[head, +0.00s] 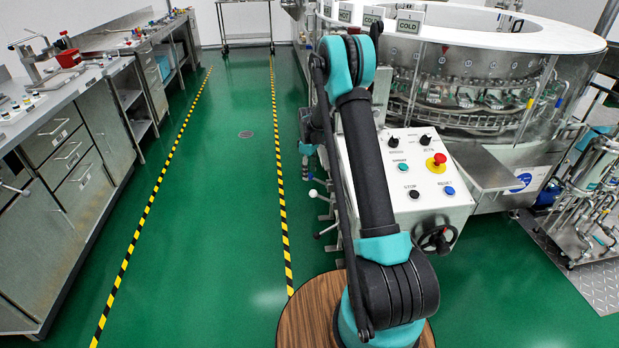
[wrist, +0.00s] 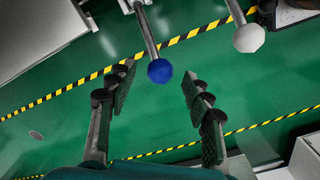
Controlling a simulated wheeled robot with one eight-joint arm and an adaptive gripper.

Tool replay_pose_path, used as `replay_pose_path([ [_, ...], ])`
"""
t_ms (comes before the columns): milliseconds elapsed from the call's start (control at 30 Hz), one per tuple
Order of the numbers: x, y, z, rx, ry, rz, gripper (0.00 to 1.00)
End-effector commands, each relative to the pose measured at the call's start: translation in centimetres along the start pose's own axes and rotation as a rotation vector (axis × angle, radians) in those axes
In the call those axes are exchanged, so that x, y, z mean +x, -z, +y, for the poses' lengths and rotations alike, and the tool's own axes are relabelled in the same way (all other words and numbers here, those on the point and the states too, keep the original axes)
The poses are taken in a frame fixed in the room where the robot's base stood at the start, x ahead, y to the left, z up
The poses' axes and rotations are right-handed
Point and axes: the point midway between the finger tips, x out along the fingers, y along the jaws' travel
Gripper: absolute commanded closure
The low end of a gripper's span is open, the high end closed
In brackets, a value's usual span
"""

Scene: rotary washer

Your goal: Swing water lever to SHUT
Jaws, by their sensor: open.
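In the wrist view a lever with a blue ball knob (wrist: 160,71) on a grey metal rod comes down from the top. My gripper (wrist: 160,75) is open, with one finger on each side of the blue knob and a gap to both. The knob is near the fingertips; I cannot tell its exact depth. A second lever with a white ball knob (wrist: 248,38) is to the right, outside the fingers. No SHUT marking is legible. In the head view, small levers (head: 319,194) show at the left side of the machine, partly hidden by my arm.
The control panel (head: 410,180) has knobs, buttons and a red emergency stop (head: 437,162). A black handwheel (head: 437,239) is below it. The rotary washer (head: 470,90) stands behind. Green floor with striped tape lies left, clear up to the steel counter (head: 60,130).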

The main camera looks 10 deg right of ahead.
Motion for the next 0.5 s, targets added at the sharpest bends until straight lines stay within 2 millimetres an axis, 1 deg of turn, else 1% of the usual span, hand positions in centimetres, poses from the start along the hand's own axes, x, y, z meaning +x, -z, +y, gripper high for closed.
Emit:
replay_pose_path([
  [33, 0.8, 0.0, 0.0, 0.000, 0.000, 0.000, 0.49],
  [100, 1.7, 0.0, 0.0, 0.000, 0.000, 0.000, 0.49],
  [200, 2.6, 0.0, 0.0, 0.000, 0.000, 0.000, 0.49],
  [333, 3.2, 0.0, 0.0, 0.000, 0.000, 0.000, 0.49],
  [500, 3.4, 0.0, 0.0, 0.000, 0.000, 0.000, 0.49],
])
